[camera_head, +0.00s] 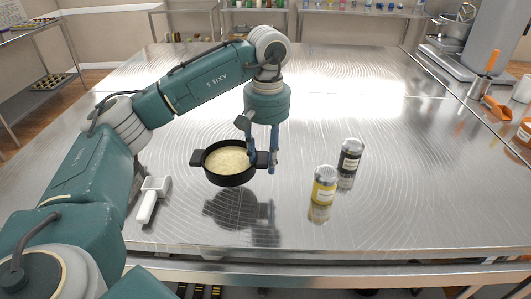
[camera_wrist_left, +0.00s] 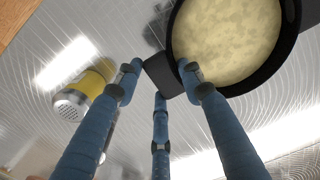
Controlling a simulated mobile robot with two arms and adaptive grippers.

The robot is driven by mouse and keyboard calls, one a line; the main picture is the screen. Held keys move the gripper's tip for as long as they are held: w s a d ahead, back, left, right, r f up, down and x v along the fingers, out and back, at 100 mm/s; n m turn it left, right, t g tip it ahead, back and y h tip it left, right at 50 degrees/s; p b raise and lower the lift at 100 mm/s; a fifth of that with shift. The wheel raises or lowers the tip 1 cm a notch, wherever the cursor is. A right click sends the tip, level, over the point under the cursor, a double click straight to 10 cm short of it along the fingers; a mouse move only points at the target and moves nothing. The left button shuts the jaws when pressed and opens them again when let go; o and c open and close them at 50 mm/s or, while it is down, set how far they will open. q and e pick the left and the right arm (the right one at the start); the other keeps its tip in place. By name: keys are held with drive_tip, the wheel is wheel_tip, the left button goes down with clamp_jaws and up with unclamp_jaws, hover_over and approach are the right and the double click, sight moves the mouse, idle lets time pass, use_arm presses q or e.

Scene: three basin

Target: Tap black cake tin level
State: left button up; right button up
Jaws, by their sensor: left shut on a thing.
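The black cake tin (camera_head: 230,178) is a round dark pan with two side handles, filled with pale yellow batter. It is near the middle of the steel table in the head view, and its reflection below suggests it is held a little above the top, roughly level. My left gripper (camera_head: 263,160) points down at its right handle and is shut on that handle. In the left wrist view the blue fingers (camera_wrist_left: 160,80) sit around the black handle, with the tin (camera_wrist_left: 290,40) at upper right. My right gripper is out of view.
A white scoop-like tool (camera_head: 149,199) lies to the left. A mixer (camera_head: 468,55) and orange-handled tools stand at the right edge. The table behind the tin is clear.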

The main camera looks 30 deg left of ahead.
use_arm(q)
drive_tip(key=shift+f+b, duration=0.95)
drive_tip(key=shift+f, duration=0.85)
wheel_tip(320, 180, down, 3)
drive_tip(key=shift+s+f+b, duration=0.1)
drive_tip(key=shift+b, duration=1)
drive_tip(key=shift+a+f, duration=0.15)
drive_tip(key=shift+a, duration=0.05)
drive_tip(key=shift+c, duration=0.5)
drive_tip(key=shift+d, duration=0.1)
clamp_jaws()
